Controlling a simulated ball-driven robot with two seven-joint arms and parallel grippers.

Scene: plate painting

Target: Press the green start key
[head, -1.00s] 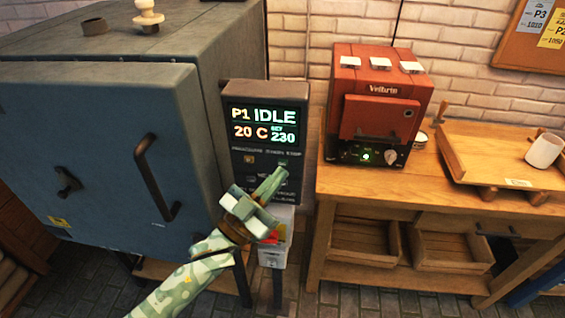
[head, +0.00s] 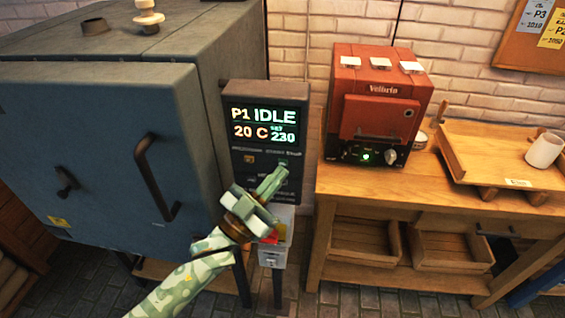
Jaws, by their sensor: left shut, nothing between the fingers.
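The kiln's dark control panel (head: 265,92) shows "P1 IDLE", "20 C" and "SET 230" on its screen. A row of small keys sits below the screen; a yellowish key (head: 249,159) shows at its left. A small green spot (head: 283,162), likely the green start key, shows at the row's right, just above my fingertips. My left gripper (head: 279,171) is shut and empty, its tips pointing up at the panel at that spot. I cannot tell whether the tips touch the key. The gripper hides part of the lower panel. My right gripper is not in view.
The big blue-grey kiln (head: 100,120) with its door handle (head: 156,178) stands left of the panel. A white bin (head: 273,258) hangs below it. A red small kiln (head: 383,100) and a wooden tray (head: 480,160) stand on the wooden bench (head: 350,185) at right.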

